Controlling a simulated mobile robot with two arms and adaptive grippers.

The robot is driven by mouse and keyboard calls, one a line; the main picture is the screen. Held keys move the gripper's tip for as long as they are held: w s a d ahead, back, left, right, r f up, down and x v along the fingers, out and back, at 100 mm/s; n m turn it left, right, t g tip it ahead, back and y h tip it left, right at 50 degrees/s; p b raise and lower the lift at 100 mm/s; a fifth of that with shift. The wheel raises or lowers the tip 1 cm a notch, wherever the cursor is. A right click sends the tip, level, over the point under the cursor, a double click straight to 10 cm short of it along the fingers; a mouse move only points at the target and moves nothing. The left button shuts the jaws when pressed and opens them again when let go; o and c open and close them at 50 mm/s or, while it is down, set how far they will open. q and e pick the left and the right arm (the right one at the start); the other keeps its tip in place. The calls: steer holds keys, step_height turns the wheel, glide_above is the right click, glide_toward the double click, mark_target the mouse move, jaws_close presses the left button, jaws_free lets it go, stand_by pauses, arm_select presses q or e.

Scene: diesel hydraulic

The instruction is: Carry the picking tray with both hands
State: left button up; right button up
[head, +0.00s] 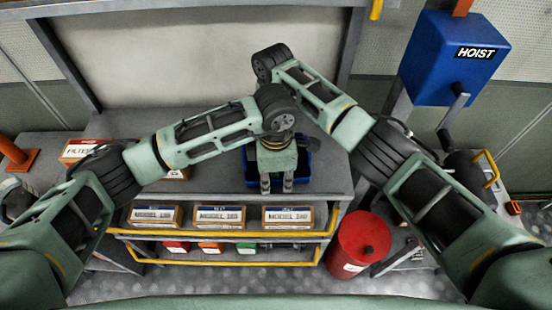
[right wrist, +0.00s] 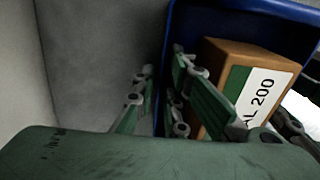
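The blue picking tray (head: 307,168) sits on the grey workbench, mostly hidden behind my left gripper. My left gripper (head: 276,185) points down over the middle of the tray, its two fingers apart with nothing seen between them. The right wrist view shows the tray's blue wall (right wrist: 262,8) and a brown box (right wrist: 228,52) inside, with a green and white label ending in "200". My right gripper's fingers (right wrist: 162,85) are there at the tray's left wall, one on each side; whether they press on it is unclear. In the head view the right gripper is hidden behind my arms.
Labelled model boxes (head: 219,216) fill the shelf below the bench top, with coloured bins (head: 210,247) lower down. A filter box (head: 84,150) stands left on the bench. A red canister (head: 358,245) stands right of the bench, below a blue hoist unit (head: 455,58).

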arm_select(q)
jaws_close()
arm_select(e)
jaws_close()
arm_select(q)
steer(key=shift+r, duration=0.15)
arm_select(e)
steer(key=shift+r, duration=0.15)
